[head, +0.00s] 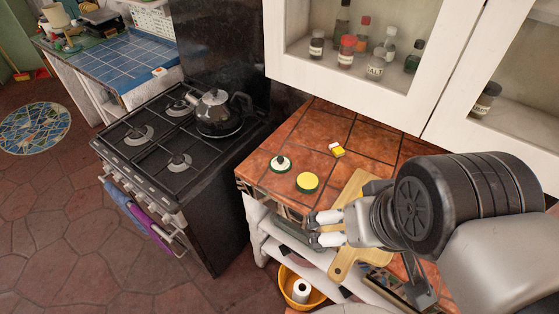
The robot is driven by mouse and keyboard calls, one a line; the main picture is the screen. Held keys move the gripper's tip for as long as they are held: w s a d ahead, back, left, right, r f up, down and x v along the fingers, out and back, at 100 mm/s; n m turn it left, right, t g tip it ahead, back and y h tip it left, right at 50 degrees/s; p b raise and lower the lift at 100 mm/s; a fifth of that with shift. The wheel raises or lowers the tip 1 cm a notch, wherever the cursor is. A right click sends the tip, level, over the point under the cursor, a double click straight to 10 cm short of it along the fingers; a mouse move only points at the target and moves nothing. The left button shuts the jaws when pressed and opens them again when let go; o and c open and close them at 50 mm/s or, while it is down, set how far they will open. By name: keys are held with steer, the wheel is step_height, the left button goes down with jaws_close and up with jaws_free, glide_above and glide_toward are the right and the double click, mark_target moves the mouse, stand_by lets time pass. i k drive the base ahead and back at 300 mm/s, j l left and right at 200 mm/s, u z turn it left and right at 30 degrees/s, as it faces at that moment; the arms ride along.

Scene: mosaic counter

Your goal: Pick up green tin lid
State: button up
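My gripper (315,229) comes in from the right, over the counter's front edge, below both round things in the picture.
A wooden cutting board (347,258) lies partly under my gripper. A small yellow-and-white item (337,150) lies farther back. A stove (178,135) with a kettle (221,112) stands left. White wall cabinets (395,95) overhang the counter. A yellow basket (290,293) is below.

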mark_target(281, 164)
steer(key=i+j, duration=0.15)
steer(key=j, duration=0.2)
steer(key=i+j+z, duration=0.1)
steer(key=i+j, duration=0.25)
steer(key=j, duration=0.35)
steer(key=k+j+z, duration=0.15)
steer(key=j, duration=0.15)
steer(key=k+j+z, duration=0.2)
steer(key=j, duration=0.15)
steer(key=i+j+u, duration=0.1)
steer(key=i, duration=0.25)
steer(key=i+j+u, duration=0.1)
steer(key=i, duration=0.3)
steer(key=j, duration=0.1)
